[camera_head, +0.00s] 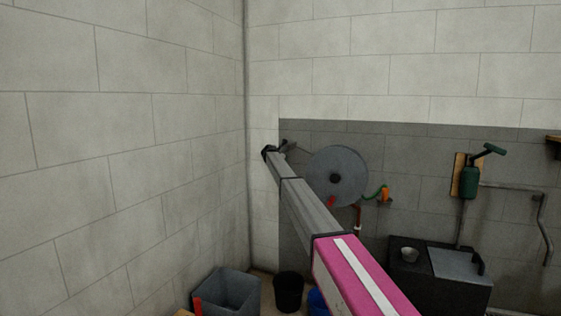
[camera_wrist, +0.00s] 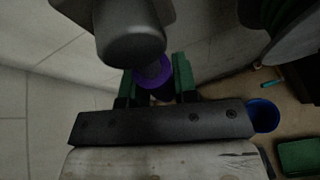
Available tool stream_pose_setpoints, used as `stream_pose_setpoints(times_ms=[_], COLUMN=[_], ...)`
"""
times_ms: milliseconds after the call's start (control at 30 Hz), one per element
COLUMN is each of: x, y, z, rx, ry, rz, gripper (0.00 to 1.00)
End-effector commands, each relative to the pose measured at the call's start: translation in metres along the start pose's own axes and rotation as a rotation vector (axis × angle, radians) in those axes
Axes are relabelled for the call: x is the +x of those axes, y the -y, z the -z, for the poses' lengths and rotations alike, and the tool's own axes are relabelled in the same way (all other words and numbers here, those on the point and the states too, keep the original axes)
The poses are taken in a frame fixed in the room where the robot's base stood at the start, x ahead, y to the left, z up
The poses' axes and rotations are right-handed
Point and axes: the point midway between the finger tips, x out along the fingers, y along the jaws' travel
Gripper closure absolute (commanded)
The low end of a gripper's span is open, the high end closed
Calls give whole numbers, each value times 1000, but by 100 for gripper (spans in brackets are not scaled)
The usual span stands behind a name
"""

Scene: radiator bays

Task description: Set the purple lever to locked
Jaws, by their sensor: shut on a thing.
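The purple lever (camera_wrist: 150,84) shows as a purple piece between the two green fingers of my gripper (camera_wrist: 154,72) in the wrist view. My gripper is shut on it. A dark grey rounded body (camera_wrist: 130,38) stands in front and covers part of the lever and the fingertips. In the head view my arm reaches to the wall near the corner, where my gripper (camera_head: 270,151) is small and dark. No purple can be made out there, and the lever's setting cannot be read.
A large grey disc (camera_head: 338,170) is on the wall right of my gripper. Below are a grey bin (camera_head: 232,288), a black bucket (camera_head: 288,291) and a blue bucket (camera_head: 316,303). A dark cabinet (camera_head: 425,275) and a green device (camera_head: 469,182) are farther right. The left wall is close.

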Motion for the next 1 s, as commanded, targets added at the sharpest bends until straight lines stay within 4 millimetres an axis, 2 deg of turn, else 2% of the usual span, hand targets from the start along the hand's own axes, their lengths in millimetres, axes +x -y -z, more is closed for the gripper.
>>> stream_pose_setpoints(times_ms=[300, 767, 800, 867, 900, 1000], x=[1, 1, 1, 1, 1, 1], y=[7, 8, 8, 7, 7, 7], z=[-1, -1, -1, -1, -1, -1], rx=[-89, -99, -99, -99, -99, -99], ry=[20, 23, 23, 23, 22, 22], rz=[38, 43, 43, 43, 43, 42], gripper=[100, 100, 70, 50, 47, 47])
